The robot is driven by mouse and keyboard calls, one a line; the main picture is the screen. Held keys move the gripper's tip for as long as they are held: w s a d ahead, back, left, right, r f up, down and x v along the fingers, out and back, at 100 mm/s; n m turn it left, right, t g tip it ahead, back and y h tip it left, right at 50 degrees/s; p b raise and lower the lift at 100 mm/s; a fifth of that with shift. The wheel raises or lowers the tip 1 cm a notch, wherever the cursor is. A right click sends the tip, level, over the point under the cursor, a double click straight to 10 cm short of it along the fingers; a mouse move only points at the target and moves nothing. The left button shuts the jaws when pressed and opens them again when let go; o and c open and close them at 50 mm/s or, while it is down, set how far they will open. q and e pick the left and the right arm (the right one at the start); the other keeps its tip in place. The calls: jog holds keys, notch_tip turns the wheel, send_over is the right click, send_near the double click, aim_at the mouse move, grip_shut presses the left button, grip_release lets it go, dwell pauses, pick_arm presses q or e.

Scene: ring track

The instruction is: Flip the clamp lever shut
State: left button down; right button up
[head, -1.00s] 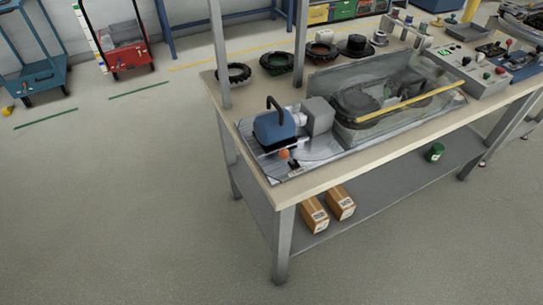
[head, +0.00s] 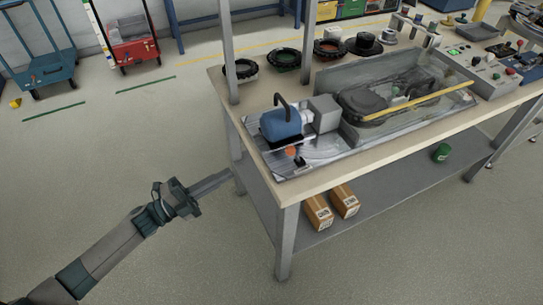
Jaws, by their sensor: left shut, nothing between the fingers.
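The clamp lever shows as an orange knob (head: 290,152) on a small dark clamp (head: 300,163) at the near left part of the metal base plate (head: 285,173). It sits just in front of a blue motor-like block (head: 281,125). Whether the lever stands up or lies down is too small to tell. My left gripper (head: 230,175) is shut and empty. It is left of the workbench, near its left leg and apart from the clamp. My right gripper is not in view.
A clear-walled enclosure with a yellow bar (head: 418,102) stands right of the clamp. Cardboard boxes (head: 318,212) lie on the lower shelf. The floor (head: 120,190) to the left is free.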

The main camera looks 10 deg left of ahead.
pick_arm(q)
jog(key=s+r+m+g+h, duration=0.2)
jog(key=r+m, duration=0.1)
jog(key=s+d+r+m+g, duration=0.1)
jog(key=m+g, duration=0.1)
jog(key=shift+s+r+h, duration=0.1)
jog(key=shift+r+h, duration=0.15)
jog(key=shift+h, duration=0.15)
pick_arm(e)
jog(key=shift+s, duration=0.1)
pick_arm(q)
jog(key=p, duration=0.3)
send_near(293, 155)
jog(key=w+d+r+p, duration=0.1)
jog(key=w+d+p, duration=0.1)
jog(key=d, duration=0.1)
jog(key=shift+w+d+r, duration=0.15)
jog(key=shift+w+r, duration=0.15)
jog(key=shift+r, duration=0.1)
jog(key=shift+w+d, duration=0.1)
jog(key=shift+d, duration=0.2)
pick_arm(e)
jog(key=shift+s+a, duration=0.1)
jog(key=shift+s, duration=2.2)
pick_arm(q)
jog(key=shift+r, duration=0.1)
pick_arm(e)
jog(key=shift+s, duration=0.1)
